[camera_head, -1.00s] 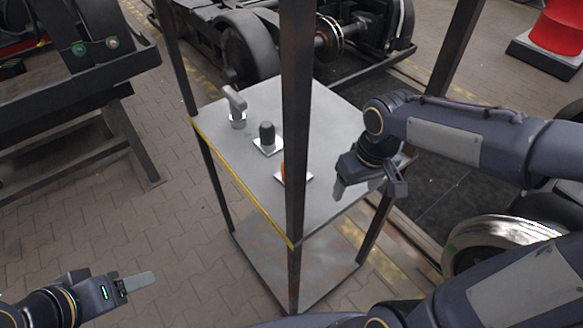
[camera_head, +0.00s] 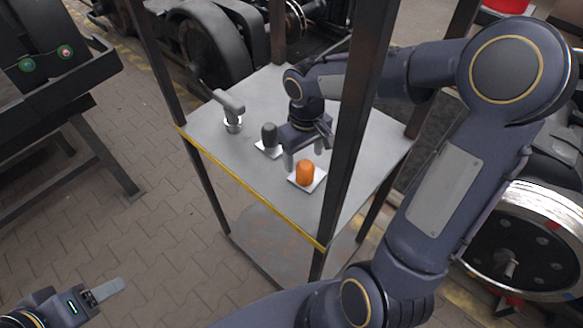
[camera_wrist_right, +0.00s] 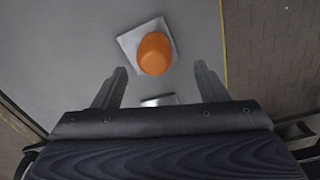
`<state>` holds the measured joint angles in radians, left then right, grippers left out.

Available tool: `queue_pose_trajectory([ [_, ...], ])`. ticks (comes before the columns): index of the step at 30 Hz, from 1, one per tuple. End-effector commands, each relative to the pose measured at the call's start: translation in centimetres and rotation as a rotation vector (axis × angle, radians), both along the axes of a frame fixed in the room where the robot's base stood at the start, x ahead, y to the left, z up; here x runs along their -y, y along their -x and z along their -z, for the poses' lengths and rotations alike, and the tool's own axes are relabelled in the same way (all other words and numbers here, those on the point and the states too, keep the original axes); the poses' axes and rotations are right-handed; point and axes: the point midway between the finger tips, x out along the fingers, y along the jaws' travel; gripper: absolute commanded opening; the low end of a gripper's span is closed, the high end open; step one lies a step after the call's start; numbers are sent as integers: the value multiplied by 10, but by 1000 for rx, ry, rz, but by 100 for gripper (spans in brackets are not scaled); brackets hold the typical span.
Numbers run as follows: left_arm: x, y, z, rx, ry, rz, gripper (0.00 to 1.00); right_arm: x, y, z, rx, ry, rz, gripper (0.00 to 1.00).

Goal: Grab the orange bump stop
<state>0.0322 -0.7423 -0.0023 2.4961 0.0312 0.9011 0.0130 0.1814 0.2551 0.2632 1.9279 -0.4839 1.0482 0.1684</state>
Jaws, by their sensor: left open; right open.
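The orange bump stop (camera_head: 305,172) stands upright on a small pale square plate (camera_head: 317,183) on the grey shelf top. In the right wrist view the orange bump stop (camera_wrist_right: 155,54) sits just beyond and between the fingertips, with a bit of free space around it. My right gripper (camera_head: 307,155) is open and empty, above the shelf and just behind the bump stop; its fingers also show in the right wrist view (camera_wrist_right: 160,75). My left gripper (camera_head: 104,290) is at the lower left, away from the shelf, open and empty.
A dark grey bump stop (camera_head: 269,135) on its own plate stands left of the orange one. A grey hammer-shaped part (camera_head: 231,110) stands further left. Dark rack posts (camera_head: 352,120) rise around the grey shelf (camera_head: 372,150); one stands close right of the orange part.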

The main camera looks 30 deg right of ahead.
Motion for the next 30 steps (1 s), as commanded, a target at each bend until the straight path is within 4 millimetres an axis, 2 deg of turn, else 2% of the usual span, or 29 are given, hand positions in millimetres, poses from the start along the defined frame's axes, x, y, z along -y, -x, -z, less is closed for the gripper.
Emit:
queue_pose_trajectory([
  [10, 0, 0, -6, 0, 0, 0, 58, 3, 0, 38, -6, -1, 0, 67],
  [16, 0, 0, -10, 0, 0, 0, 58, 6, -2, 68, -5, -1, -1, 67],
  [20, 0, 0, -10, 0, 0, 0, 58, 6, -2, 76, -1, -1, 0, 67],
  [26, 0, 0, -10, 0, 0, 0, 58, 6, -2, 76, 0, -1, 0, 67],
  [30, 0, 0, -10, 0, 0, 0, 58, 7, -2, 76, 0, -1, 0, 50],
])
